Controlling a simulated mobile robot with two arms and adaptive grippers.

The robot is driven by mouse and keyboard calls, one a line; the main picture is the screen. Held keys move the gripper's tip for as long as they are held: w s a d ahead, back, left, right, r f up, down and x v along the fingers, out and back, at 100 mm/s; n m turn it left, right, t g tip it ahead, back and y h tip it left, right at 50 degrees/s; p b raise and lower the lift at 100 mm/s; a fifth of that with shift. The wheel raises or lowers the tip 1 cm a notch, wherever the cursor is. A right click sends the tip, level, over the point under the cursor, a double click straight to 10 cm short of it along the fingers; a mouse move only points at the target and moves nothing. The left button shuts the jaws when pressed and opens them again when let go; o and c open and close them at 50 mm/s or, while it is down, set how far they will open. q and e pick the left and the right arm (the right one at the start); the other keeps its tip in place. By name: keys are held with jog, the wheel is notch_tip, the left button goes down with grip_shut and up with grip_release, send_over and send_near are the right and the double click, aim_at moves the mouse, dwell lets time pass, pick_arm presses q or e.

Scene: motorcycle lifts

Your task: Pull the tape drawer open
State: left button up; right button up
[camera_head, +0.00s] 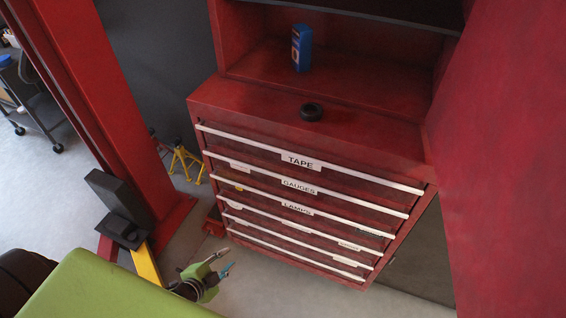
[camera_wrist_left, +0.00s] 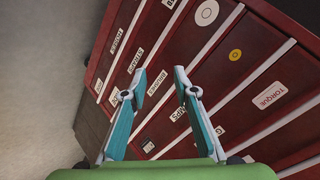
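The tape drawer (camera_head: 270,148) is the top drawer of a red cabinet in the head view. It has a white strip handle (camera_head: 350,171) along its top edge and a "TAPE" label (camera_head: 300,161). Its front looks flush with the cabinet, so it is shut. My left gripper (camera_head: 230,259) is low, in front of the cabinet's lower left, well below the tape drawer. In the left wrist view, the gripper (camera_wrist_left: 160,76) has its teal fingers apart with nothing held, facing labelled red drawer fronts. I cannot make out the tape label there. My right gripper is not in view.
Drawers labelled "GAUGES" (camera_head: 299,186) and "LAMPS" (camera_head: 298,208) lie below. A red post (camera_head: 110,100) and yellow stands (camera_head: 184,160) are at left; a red panel (camera_head: 510,150) is at right.

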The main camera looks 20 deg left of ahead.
pick_arm(q)
jog(key=w+d+r+m+t+h, duration=0.1)
jog(key=w+r+m+t, duration=0.15)
jog(key=r, duration=0.45)
jog(key=w+d+r+m+t+h, duration=0.1)
jog(key=w+r+m, duration=0.1)
jog(key=w+r, duration=0.35)
jog(key=m+t+h, duration=0.2)
jog(key=m+h, duration=0.3)
jog(key=m, duration=0.2)
send_near(297, 157)
jog(key=p+x, duration=0.2)
jog(key=x, duration=0.4)
jog(key=shift+w+d, duration=0.2)
jog(key=shift+w, duration=0.15)
jog(key=shift+w+d+f, duration=0.15)
jog(key=shift+w+d, duration=0.15)
jog(key=shift+w, duration=0.3)
jog(key=shift+c, duration=0.4)
grip_shut()
